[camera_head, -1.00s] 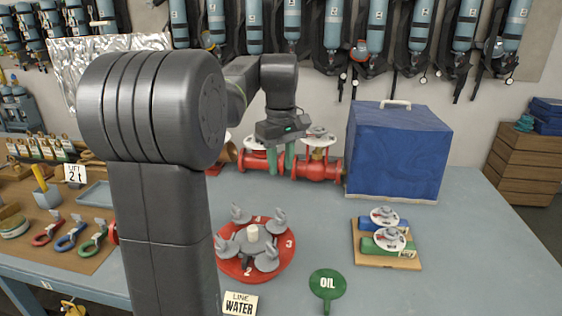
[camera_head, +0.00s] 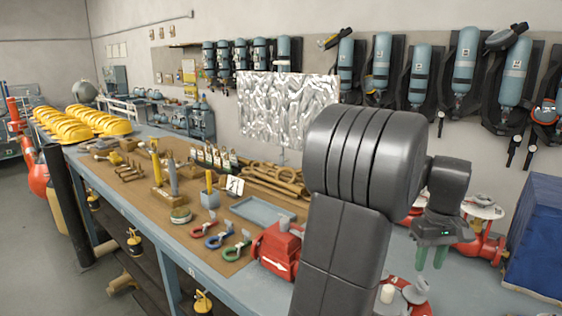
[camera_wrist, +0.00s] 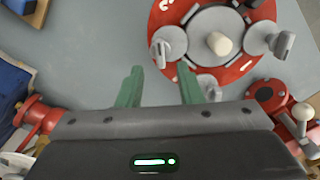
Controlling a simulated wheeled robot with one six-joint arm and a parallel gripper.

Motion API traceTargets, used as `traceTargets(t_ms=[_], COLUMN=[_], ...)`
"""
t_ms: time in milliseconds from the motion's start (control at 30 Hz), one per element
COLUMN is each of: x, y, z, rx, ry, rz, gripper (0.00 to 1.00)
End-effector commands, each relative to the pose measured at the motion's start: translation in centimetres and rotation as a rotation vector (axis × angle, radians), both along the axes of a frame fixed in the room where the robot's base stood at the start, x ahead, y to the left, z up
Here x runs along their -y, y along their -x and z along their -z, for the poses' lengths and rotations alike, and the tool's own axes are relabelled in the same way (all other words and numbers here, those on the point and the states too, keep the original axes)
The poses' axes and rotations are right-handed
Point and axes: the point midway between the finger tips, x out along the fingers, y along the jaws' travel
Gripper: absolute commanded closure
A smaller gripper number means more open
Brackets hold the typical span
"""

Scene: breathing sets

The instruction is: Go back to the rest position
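My gripper (camera_head: 431,258) hangs above the right part of the workbench, with its green fingers pointing down. In the wrist view the two fingers of my gripper (camera_wrist: 160,86) stand apart with nothing between them, so it is open and empty. Under it is a round red turntable (camera_wrist: 262,64) with grey fittings and a pale knob (camera_wrist: 219,43) at its centre. In the head view the turntable (camera_head: 424,308) is only partly visible at the bottom edge. My arm hides part of the bench.
Red valves (camera_head: 482,246) and a blue covered box (camera_head: 540,235) stand right of my gripper. A red block with an arrow (camera_head: 277,250) sits left of my arm. Carabiners (camera_head: 219,238), a blue-grey tray (camera_head: 262,211) and yellow helmets (camera_head: 85,122) lie farther left. Breathing sets hang behind.

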Motion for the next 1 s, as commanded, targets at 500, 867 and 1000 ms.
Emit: traceTargets(t_ms=[500,867,1000], x=[0.0,0.0,0.0], y=[0.0,0.0,0.0], z=[5.1,4.7,3.3], rx=[0.000,0.002,0.003], ry=[0.000,0.001,0.003], rz=[-0.003,-0.003,0.000], gripper=[0.67,0.67,0.67])
